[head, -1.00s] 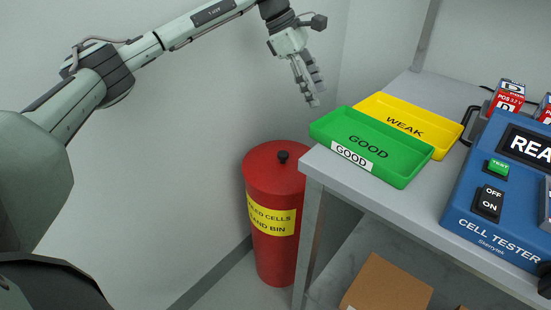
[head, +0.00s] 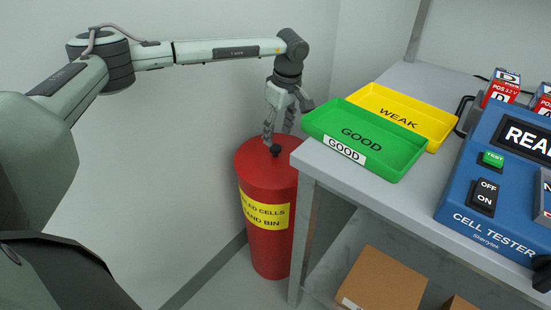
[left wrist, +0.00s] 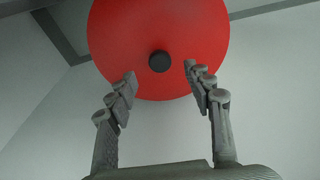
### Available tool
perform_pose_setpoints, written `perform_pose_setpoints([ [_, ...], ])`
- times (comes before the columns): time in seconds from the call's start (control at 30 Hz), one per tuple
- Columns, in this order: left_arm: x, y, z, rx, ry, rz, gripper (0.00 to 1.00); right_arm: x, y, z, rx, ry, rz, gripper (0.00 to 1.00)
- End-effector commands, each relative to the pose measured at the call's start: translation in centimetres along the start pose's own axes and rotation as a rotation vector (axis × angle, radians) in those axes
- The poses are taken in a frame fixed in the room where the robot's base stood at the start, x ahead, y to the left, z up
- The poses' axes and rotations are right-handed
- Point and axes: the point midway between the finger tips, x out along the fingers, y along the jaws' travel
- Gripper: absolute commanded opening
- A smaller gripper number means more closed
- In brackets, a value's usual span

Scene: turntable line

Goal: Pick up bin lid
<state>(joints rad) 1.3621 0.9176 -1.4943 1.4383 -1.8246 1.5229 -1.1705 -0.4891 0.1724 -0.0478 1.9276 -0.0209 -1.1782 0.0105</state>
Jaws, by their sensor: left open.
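The bin lid (head: 262,161) is a red disc with a small black knob (head: 276,150) at its middle, and it sits on the red bin (head: 268,245) with a yellow label. My left gripper (head: 278,138) points down just above the lid, its fingers close about the knob in the head view. In the left wrist view the lid (left wrist: 120,40) fills the upper middle, with the knob (left wrist: 160,62) slightly beyond the fingertips. The left gripper (left wrist: 160,80) is open and empty, its fingers spread to either side of the knob's line. My right gripper is not in view.
The workbench (head: 310,165) stands right beside the bin. It holds a green GOOD tray (head: 362,138), a yellow WEAK tray (head: 400,115) and a blue cell tester (head: 480,235). A cardboard box (head: 380,280) is on the shelf below. Walls stand behind the bin.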

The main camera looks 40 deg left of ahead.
Motion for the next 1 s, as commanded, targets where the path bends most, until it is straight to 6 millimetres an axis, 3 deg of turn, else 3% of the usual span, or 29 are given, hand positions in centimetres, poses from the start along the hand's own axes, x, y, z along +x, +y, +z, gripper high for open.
perform_pose_setpoints([
  [0.33,5.9,-0.1,0.0,0.000,0.000,-0.002,0.52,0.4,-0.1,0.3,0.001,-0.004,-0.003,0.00],
  [0.67,6.8,0.0,0.0,0.000,0.000,0.001,0.52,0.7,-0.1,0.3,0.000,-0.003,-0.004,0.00],
  [1.0,6.7,0.0,0.0,0.000,-0.001,0.001,0.12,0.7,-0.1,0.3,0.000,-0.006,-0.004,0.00],
])
